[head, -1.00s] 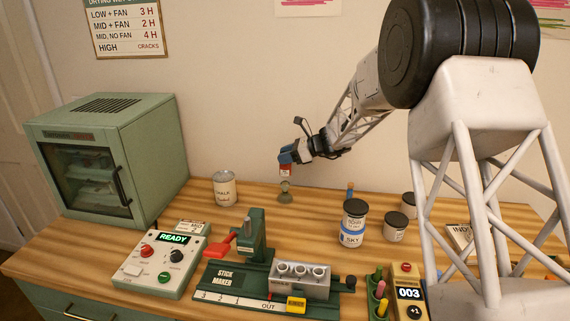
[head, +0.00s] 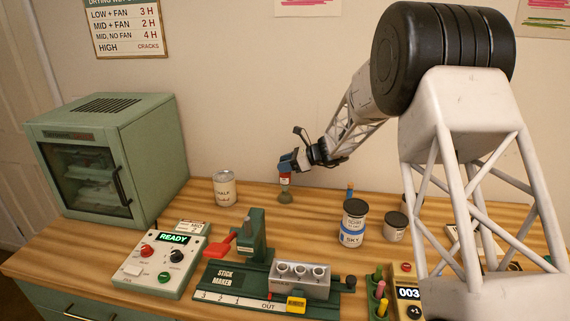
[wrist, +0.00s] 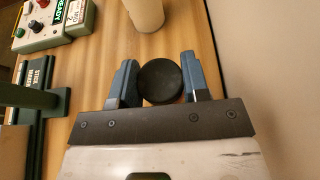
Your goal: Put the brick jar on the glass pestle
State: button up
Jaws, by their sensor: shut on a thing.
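My gripper (head: 287,167) is shut on a small jar (head: 285,179) with a red body and a pale label, the brick jar. In the wrist view its round dark lid (wrist: 161,81) sits between the two blue fingers. The glass pestle (head: 285,196) is a small greenish-grey knob-shaped piece standing on the table behind the stick maker. The jar is upright directly above the pestle, and its bottom appears to touch the pestle's top. In the wrist view the jar hides the pestle.
The chalk jar (head: 224,188) stands to the left of the pestle. The stick maker (head: 262,277) is in front, and a green cabinet (head: 107,155) is at the left. The table around the pestle is clear.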

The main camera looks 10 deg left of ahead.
jog(key=o, duration=1)
jog(key=shift+r, duration=0.15)
jog(key=v, duration=1.2)
jog(key=s+d+r+n+h, duration=0.2)
jog(key=s+d+r+n, duration=0.1)
jog(key=s, duration=0.6)
jog(key=s+d+r+n+h, duration=0.3)
jog(key=s+d+r, duration=0.1)
jog(key=s, duration=0.6)
jog(key=s+d+r+n+h, duration=0.2)
jog(key=s+d+r+n, duration=0.1)
jog(key=s, duration=0.6)
jog(key=s+d+f+n+t+h, duration=0.1)
jog(key=s+d+n+h, duration=0.1)
jog(key=s, duration=0.7)
jog(key=s+d+f+n+h, duration=0.1)
jog(key=s+d+n, duration=0.3)
jog(key=s, duration=0.6)
jog(key=s+d+f+n+t+h, duration=0.1)
jog(key=s+d+n+h, duration=0.1)
jog(key=s+d, duration=0.4)
jog(key=shift+s+d+n+t+h, duration=0.15)
jog(key=shift+s+h, duration=0.3)
jog(key=shift+s, duration=0.55)
jog(key=shift+s+n+t+h, duration=0.2)
jog(key=shift+s+h, duration=0.25)
jog(key=shift+s, duration=0.55)
